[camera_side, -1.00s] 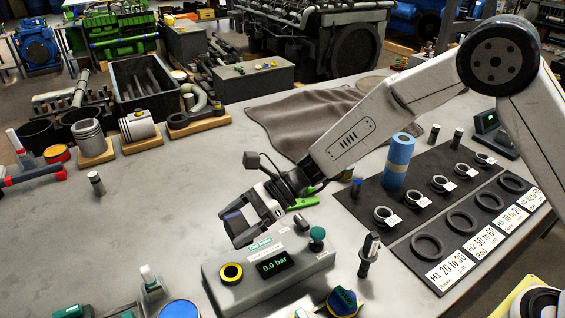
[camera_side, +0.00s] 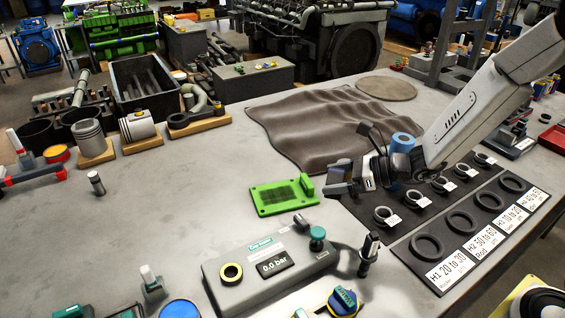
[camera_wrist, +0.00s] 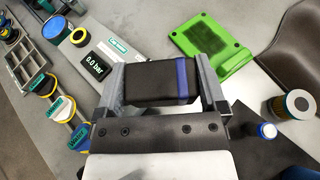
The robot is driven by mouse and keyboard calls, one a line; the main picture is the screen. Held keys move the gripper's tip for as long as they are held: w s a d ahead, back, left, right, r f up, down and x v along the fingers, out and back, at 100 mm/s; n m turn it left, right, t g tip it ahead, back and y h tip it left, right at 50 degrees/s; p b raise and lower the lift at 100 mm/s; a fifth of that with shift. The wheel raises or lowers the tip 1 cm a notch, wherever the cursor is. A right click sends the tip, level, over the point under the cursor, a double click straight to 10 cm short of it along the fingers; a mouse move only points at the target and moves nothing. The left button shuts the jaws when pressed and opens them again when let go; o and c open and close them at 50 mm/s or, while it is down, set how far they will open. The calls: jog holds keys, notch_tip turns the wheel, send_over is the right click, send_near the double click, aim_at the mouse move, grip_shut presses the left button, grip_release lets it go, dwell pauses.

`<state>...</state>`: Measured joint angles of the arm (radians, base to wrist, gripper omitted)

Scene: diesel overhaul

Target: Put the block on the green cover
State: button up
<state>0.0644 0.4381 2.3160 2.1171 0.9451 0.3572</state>
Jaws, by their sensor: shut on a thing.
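A dark block with a blue band (camera_wrist: 150,83) is held between the two fingers of my gripper (camera_wrist: 161,80) in the wrist view. In the side view my gripper (camera_side: 342,180) is just right of the green cover's right end, above the table; the block is hard to make out there. The green cover (camera_side: 282,197) lies flat on the grey table, with a raised part at its right end. It also shows in the wrist view (camera_wrist: 209,46), beyond the block and to the right. Its top is bare.
The grey box reading 0.0 bar (camera_side: 270,262) stands in front of the cover. A brown cloth (camera_side: 315,130) lies behind it. A black mat (camera_side: 410,225) with several rings is to the right, with a blue roll (camera_side: 402,143) behind my gripper.

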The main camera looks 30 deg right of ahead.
jog(key=shift+w, duration=0.1)
jog(key=w+a+f, duration=0.2)
jog(key=w+f, duration=0.2)
jog(key=w, duration=0.5)
send_over(289, 200)
jog(key=s, duration=0.2)
jog(key=f, duration=0.4)
jog(key=shift+w+d+f, duration=0.15)
jog(key=shift+w+f, duration=0.5)
jog(key=shift+w+f, duration=0.25)
jog(key=shift+f, duration=1.6)
jog(key=shift+f, duration=0.1)
